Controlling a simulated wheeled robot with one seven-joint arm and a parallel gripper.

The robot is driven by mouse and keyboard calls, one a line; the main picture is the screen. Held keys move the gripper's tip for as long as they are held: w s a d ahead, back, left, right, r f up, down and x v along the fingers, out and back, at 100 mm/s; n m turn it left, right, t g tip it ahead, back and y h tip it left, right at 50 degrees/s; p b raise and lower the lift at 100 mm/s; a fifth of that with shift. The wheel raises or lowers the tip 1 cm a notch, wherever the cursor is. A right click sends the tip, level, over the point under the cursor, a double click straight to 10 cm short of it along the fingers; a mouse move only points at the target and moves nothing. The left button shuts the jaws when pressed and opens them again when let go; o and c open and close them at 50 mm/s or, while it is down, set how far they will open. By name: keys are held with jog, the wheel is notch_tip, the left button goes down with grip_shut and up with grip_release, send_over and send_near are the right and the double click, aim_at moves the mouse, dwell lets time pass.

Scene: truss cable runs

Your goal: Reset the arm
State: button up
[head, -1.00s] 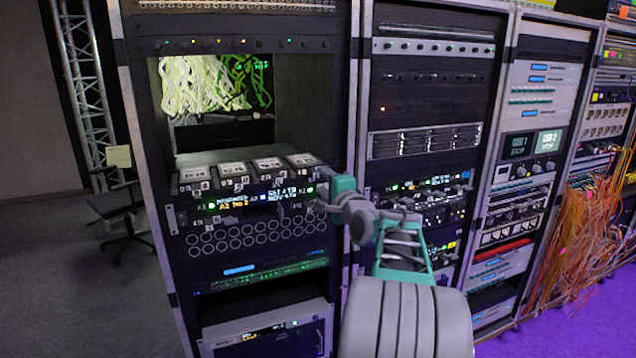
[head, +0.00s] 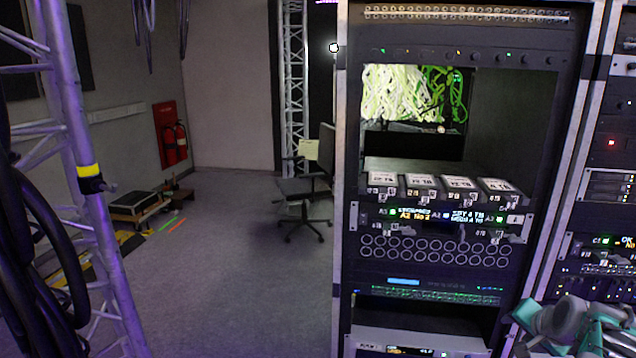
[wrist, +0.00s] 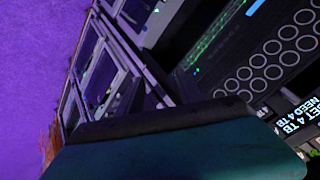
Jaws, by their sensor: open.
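My arm, teal and grey, shows at the lower right corner of the head view, with my gripper (head: 530,312) at its left end. It is in front of the right side of the near rack (head: 345,250), and I see nothing held in it. In the wrist view a large teal part of my gripper (wrist: 180,150) with a dark edge fills the bottom. Behind it the rack front with round holes (wrist: 270,50) appears tilted. The fingertips are not clearly seen. Several labelled drive modules (head: 420,182) sit in a row on the rack's shelf, left of and above my gripper.
A truss upright with black cables (head: 85,190) stands at the left. An office chair (head: 305,190) with a yellow note stands left of the rack. A fire extinguisher (head: 175,140) hangs on the back wall. Grey floor (head: 220,270) between truss and rack is clear.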

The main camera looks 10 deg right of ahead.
jog(key=s+a+f+n+g+y, duration=0.15)
jog(key=s+a+f+g, duration=0.25)
jog(key=s+a, duration=0.4)
jog(key=s+a+f+n+g+y, duration=0.1)
jog(key=s+a+f+n+g, duration=0.25)
jog(key=s+a, duration=0.5)
jog(key=w+a+r+n+t, duration=0.1)
jog(key=a+r+n, duration=0.2)
jog(key=a, duration=0.6)
jog(key=w+a+r+n+t, duration=0.1)
jog(key=w+a+r+n, duration=0.1)
jog(key=a, duration=0.8)
jog(key=shift+a+r+n+t, duration=0.3)
jog(key=shift+r+n, duration=0.25)
jog(key=shift+n, duration=0.45)
jog(key=shift+d, duration=0.1)
